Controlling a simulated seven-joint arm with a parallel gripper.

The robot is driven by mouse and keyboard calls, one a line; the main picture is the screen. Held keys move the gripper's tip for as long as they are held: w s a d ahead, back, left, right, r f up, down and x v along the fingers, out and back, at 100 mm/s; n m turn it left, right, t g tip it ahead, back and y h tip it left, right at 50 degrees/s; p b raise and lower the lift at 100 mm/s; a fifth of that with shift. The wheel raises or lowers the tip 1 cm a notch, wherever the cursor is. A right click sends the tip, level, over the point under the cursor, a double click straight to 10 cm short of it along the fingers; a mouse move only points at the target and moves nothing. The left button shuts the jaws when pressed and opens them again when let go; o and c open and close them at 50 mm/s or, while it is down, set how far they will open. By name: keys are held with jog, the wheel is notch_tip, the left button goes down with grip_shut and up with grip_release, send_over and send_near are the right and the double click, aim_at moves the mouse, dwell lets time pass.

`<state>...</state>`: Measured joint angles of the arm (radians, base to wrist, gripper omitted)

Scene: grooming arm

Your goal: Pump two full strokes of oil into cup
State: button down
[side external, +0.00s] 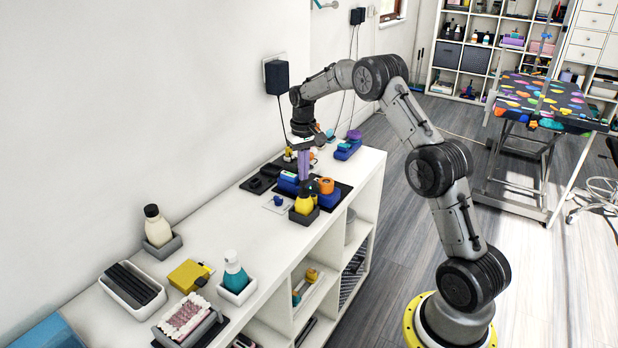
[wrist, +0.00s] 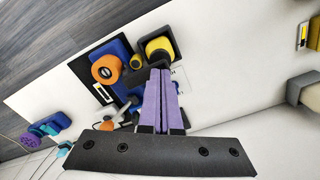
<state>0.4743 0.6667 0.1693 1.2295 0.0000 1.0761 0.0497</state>
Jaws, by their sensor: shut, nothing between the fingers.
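My gripper (wrist: 161,72) is shut and empty, its two purple fingers side by side and pointing down at the worktop; it also shows in the side view (side external: 304,180). A yellow bottle (side external: 304,204) stands upright in a dark square holder just in front of the fingers. In the wrist view the yellow bottle (wrist: 159,48) lies just beyond the fingertips; I cannot tell whether they touch it. I cannot make out with certainty a pump head or which item is the cup. A small blue item (side external: 279,201) sits on a white card beside the holder.
An orange ring-shaped item (side external: 326,185) and a blue block (side external: 328,199) crowd the black mat close to the fingers. A blue-and-purple item (side external: 347,149) stands behind. A cream bottle (side external: 157,226) and a teal bottle (side external: 235,272) stand nearer the camera.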

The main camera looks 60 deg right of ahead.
jog(key=shift+f, duration=1.25)
jog(key=shift+r, duration=1.55)
jog(key=shift+f, duration=0.1)
jog(key=shift+f, duration=1.45)
jog(key=shift+r, duration=1.55)
